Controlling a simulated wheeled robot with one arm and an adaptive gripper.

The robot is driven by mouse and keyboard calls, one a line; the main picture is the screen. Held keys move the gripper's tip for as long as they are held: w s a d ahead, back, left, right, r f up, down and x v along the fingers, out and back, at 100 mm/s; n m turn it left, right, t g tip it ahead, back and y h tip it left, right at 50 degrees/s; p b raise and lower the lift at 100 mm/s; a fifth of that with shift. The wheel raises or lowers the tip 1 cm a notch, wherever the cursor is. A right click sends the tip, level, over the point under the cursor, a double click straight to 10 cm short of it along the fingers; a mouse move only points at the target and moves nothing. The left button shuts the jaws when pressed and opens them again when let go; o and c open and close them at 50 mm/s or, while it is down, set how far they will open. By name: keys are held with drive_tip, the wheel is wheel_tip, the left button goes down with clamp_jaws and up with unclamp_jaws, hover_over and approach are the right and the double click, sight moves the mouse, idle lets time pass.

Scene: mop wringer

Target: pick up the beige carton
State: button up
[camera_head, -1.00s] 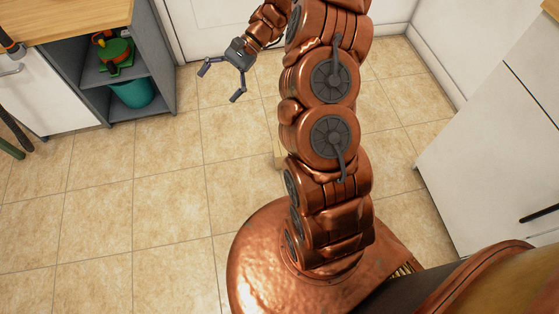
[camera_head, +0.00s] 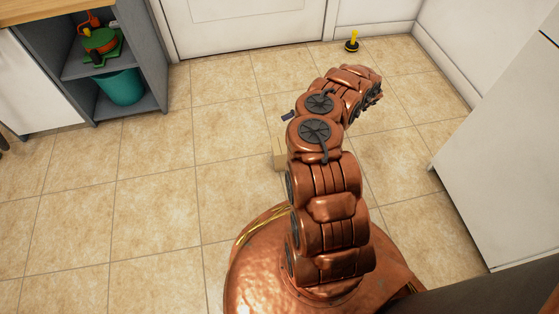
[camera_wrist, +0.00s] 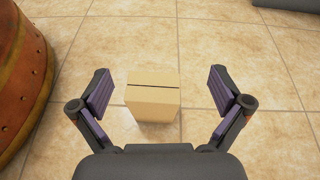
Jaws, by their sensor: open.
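The beige carton (camera_wrist: 153,103) sits on the tiled floor in the wrist view, a small closed box with a dark seam across its top. In the head view only a strip of the carton (camera_head: 279,154) shows beside my arm, which hides the rest. My gripper (camera_wrist: 165,92) is open in the wrist view, its two fingers spread to the left and right of the carton with gaps on both sides. Whether the fingers are down at the carton's height or above it I cannot tell. In the head view most of the gripper is hidden behind my arm; one dark fingertip shows.
A grey shelf unit (camera_head: 157,62) with a teal bin (camera_head: 122,87) and a green-orange object (camera_head: 101,43) stands at the left. A yellow-handled plunger (camera_head: 352,42) stands by the back wall. A white cabinet (camera_head: 505,150) is at the right. Floor around the carton is clear.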

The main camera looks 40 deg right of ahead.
sight(280, 146)
wheel_tip(280, 146, down, 6)
drive_tip(key=s+d+m+b, duration=0.1)
drive_tip(key=s+d+b, duration=0.1)
drive_tip(key=s+d, duration=0.1)
drive_tip(key=shift+t, duration=0.3)
drive_tip(key=shift+w+r+b+x, duration=0.15)
drive_tip(key=shift+b+x, duration=0.4)
drive_tip(key=shift+x, duration=0.75)
drive_tip(key=shift+r+b+x, duration=0.1)
drive_tip(key=shift+b+x, duration=0.4)
drive_tip(key=shift+x, duration=0.8)
drive_tip(key=shift+w+r+b+x, duration=0.15)
drive_tip(key=shift+b+x, duration=0.4)
drive_tip(key=shift+x, duration=0.75)
drive_tip(key=shift+c, duration=0.3)
drive_tip(key=shift+h, duration=0.3)
drive_tip(key=c, duration=1.3)
